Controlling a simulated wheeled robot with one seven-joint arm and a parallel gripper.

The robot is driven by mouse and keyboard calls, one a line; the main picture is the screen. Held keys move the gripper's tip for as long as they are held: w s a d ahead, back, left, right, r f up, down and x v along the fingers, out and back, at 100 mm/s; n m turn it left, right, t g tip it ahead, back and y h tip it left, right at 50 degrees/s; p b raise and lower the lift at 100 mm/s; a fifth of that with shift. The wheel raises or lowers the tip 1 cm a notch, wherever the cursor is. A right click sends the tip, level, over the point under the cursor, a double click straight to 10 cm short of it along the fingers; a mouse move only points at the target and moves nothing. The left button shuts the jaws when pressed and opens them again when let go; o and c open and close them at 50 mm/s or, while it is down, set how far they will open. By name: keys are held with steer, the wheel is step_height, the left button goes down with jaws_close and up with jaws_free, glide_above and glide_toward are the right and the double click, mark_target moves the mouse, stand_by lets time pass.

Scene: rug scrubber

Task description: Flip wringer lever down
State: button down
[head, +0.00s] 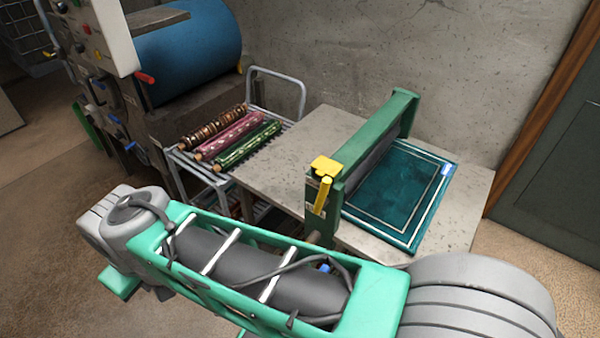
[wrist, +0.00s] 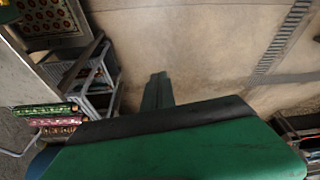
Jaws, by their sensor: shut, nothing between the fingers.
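The green wringer (head: 403,108) stands across the grey-topped table. A yellow block (head: 325,166) caps its near post. A yellow lever (head: 322,197) shows against that post as a short, slightly slanted bar below the block. I cannot tell which end of the lever is its pivot. A teal rug with a white border (head: 385,195) lies flat at the wringer's right side. In the wrist view, my gripper (wrist: 158,88) is shut and empty, pointing over bare floor. The head view does not show my gripper, and the wrist view does not show the lever.
My arm crosses the front of the head view, below the wringer. A rack (head: 212,178) with rolled rugs (head: 248,143) stands left of the table (head: 285,165). A machine with a blue drum (head: 190,55) stands farther left. Bare floor (wrist: 205,55) lies ahead of my gripper.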

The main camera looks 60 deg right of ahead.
mark_target(326, 191)
steer(key=w+d+r+m+g+h+p, duration=0.1)
steer(key=d+r+m+h, duration=0.2)
steer(key=d, duration=0.6)
steer(key=w+d+r+m+g+h+p, duration=0.1)
steer(key=d+r+m+p, duration=0.2)
steer(key=d, duration=0.6)
steer(key=s+d+r+m+g, duration=0.2)
steer(key=s+d+m+g, duration=0.1)
steer(key=d+m, duration=0.3)
steer(key=s+d+r+m+g, duration=0.2)
steer(key=s+d+m+g, duration=0.1)
steer(key=s+d+m, duration=0.3)
steer(key=shift+s+d+r+m+g+h, duration=0.2)
steer(key=shift+s+d+m+g+h, duration=0.15)
steer(key=shift+d, duration=0.8)
steer(key=s+d+f, duration=0.4)
steer(key=s+f, duration=0.4)
steer(key=f, duration=0.1)
